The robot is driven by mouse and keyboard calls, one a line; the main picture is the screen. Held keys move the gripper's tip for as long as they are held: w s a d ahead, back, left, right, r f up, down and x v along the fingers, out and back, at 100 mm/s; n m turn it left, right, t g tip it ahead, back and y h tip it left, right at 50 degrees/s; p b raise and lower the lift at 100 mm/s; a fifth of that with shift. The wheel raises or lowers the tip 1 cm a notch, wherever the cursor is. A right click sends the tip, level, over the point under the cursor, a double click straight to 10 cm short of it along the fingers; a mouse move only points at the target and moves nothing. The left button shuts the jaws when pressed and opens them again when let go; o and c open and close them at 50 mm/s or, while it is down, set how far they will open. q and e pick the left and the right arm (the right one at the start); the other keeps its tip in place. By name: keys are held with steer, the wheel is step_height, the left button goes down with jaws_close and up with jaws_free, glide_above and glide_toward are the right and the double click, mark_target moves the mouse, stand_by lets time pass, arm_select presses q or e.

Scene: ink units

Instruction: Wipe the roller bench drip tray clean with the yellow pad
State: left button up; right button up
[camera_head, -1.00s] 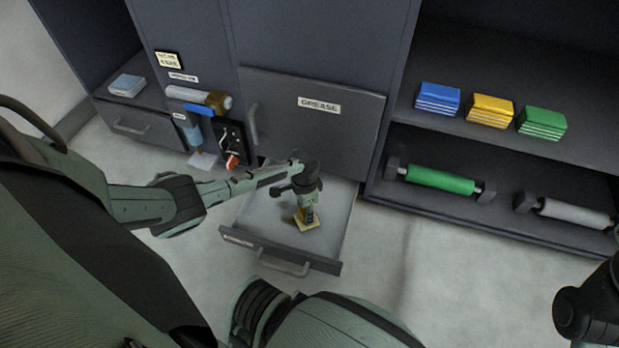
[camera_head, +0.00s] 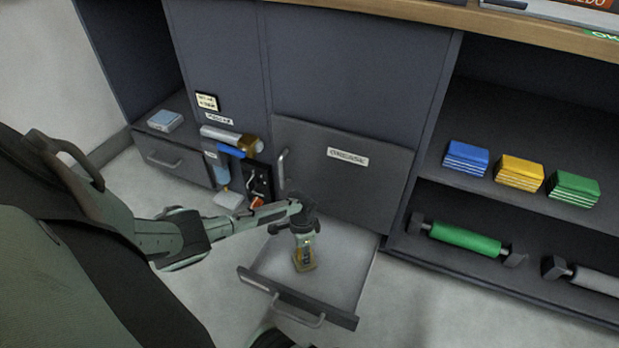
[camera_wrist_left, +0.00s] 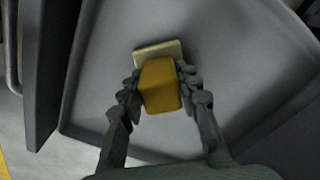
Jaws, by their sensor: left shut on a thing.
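The drip tray (camera_head: 345,274) is a pulled-out grey drawer with a front handle, low in the cabinet. Its grey floor fills much of the left wrist view (camera_wrist_left: 235,95). The yellow pad (camera_wrist_left: 160,86) has a yellow grip block and a paler flat base. My left gripper (camera_head: 303,250) points down into the tray and is shut on the pad, with a finger on each side of the block in the left wrist view (camera_wrist_left: 158,92). The pad is at or just above the tray floor; contact is unclear. No marks are clear on the visible floor. My right gripper is out of view.
A shelf at right holds blue (camera_head: 466,158), yellow (camera_head: 519,173) and green (camera_head: 573,188) stacks above a green roller (camera_head: 465,238) and a grey roller (camera_head: 594,279). Bottles and a small panel (camera_head: 257,184) are left of the tray.

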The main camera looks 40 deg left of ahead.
arm_select(q)
steer(key=shift+s+a, duration=0.2)
steer(key=shift+a, duration=0.55)
steer(key=shift+s+a, duration=0.25)
steer(key=shift+a, duration=0.5)
steer(key=shift+s+a, duration=0.2)
steer(key=shift+a, duration=0.55)
steer(key=shift+f, duration=0.15)
steer(key=shift+w+d, duration=0.15)
steer(key=shift+d, duration=0.45)
steer(key=shift+w+d+r+p, duration=0.1)
steer(key=shift+w+d+p, duration=0.2)
steer(key=shift+d, duration=0.75)
steer(key=shift+w+d+r+p, duration=0.15)
steer(key=shift+w+d, duration=0.1)
steer(key=shift+d, duration=0.8)
steer(key=shift+w+d+p, duration=0.25)
steer(key=shift+w+d, duration=0.05)
steer(key=shift+d, duration=0.75)
steer(key=shift+w+d+f, duration=0.1)
steer(key=shift+w+d, duration=0.15)
steer(key=shift+d, duration=0.7)
steer(key=shift+w+d+f, duration=0.1)
steer(key=shift+w+d, duration=0.15)
steer(key=shift+d, duration=0.65)
steer(key=shift+w+d+r, duration=0.1)
steer(key=shift+w+d, duration=0.15)
steer(key=shift+d, duration=0.7)
steer(key=shift+w+d, duration=0.25)
steer(key=shift+d, duration=0.7)
